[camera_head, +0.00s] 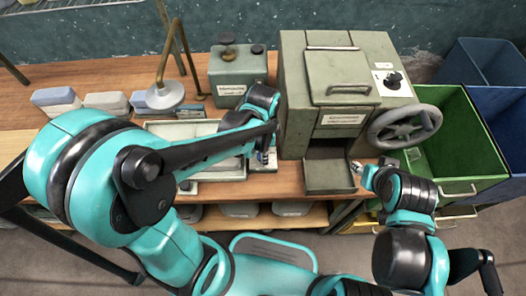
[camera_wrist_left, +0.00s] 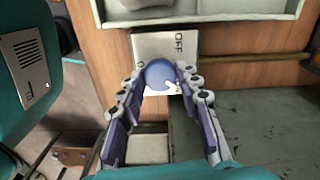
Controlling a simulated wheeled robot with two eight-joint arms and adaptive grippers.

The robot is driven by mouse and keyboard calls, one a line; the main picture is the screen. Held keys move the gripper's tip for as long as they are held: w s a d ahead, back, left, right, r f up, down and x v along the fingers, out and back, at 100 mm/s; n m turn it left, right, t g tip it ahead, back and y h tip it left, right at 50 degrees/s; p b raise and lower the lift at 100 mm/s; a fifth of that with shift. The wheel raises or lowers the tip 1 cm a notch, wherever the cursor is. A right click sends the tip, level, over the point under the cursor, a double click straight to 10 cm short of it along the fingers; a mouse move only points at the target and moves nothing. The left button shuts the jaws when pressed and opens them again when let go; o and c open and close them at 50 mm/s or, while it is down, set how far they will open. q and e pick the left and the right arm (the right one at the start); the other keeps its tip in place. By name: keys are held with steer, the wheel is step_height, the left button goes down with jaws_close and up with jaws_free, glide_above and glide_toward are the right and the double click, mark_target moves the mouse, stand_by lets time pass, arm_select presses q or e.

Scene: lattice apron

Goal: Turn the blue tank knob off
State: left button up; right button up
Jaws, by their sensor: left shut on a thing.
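The blue tank knob (camera_wrist_left: 158,75) is a round knob on a pale plate (camera_wrist_left: 150,45) marked OFF in the left wrist view. It has a small white mark on its lower right side. My left gripper (camera_wrist_left: 165,85) is shut on the knob, with one finger on each side of it. In the head view, my left gripper (camera_head: 263,157) is small at the bench's front edge, and my own arm partly covers that area. The knob is too small to make out there. My right gripper (camera_head: 357,168) is beside the grey-green machine's lower tray; its finger opening is unclear.
The grey-green machine (camera_head: 292,80) with a handwheel (camera_head: 404,126) stands right of the left gripper. A pale tray (camera_head: 215,173) lies behind the bench edge. A green box (camera_head: 230,70) stands behind it. A green bin (camera_head: 460,140) is at the right.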

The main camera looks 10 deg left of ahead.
arm_select(q)
steer(key=n, duration=1.2)
steer(key=shift+n, duration=2.1)
steer(key=o, duration=1.2)
steer(key=shift+c, duration=0.2)
steer(key=shift+r, duration=0.1)
